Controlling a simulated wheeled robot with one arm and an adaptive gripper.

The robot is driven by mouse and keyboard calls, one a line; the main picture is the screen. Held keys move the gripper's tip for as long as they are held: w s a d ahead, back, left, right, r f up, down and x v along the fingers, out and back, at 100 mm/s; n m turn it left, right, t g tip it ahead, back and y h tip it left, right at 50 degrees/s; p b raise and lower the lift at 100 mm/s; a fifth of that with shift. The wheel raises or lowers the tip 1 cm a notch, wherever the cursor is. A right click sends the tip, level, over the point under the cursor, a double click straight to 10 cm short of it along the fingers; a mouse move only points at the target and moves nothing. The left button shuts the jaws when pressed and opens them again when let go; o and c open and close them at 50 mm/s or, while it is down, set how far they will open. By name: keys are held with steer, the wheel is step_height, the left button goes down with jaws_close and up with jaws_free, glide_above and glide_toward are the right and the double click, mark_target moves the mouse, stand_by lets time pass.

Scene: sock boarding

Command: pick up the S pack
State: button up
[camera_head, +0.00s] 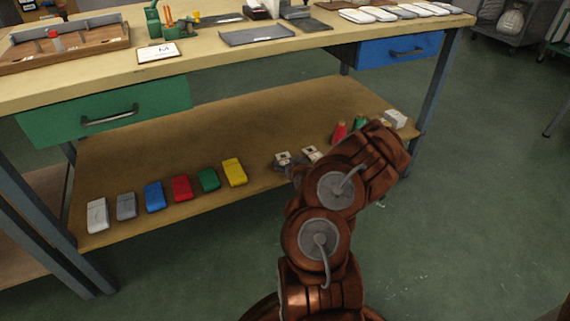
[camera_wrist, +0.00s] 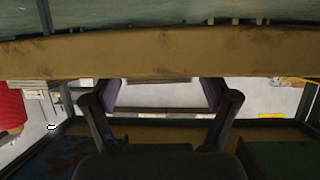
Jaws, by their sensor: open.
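No S marking is readable in either view, so I cannot tell which item is the S pack. A row of flat white packs (camera_head: 382,13) lies on the tabletop at the back right. My gripper (camera_wrist: 162,98) shows in the wrist view with its two dark fingers apart and nothing between them. A long brown board edge (camera_wrist: 160,55) crosses the view beyond the fingers. In the head view my arm reaches up and right before the lower shelf, and its own links hide the gripper.
The workbench (camera_head: 225,65) has a green drawer (camera_head: 110,112) and a blue drawer (camera_head: 400,50). Its lower shelf (camera_head: 250,125) holds a row of coloured blocks, including a yellow one (camera_head: 235,172), and a red spool (camera_head: 339,132). Green floor (camera_head: 480,180) is open on the right.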

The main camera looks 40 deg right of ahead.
steer(key=c, duration=1.2)
steer(key=shift+c, duration=0.2)
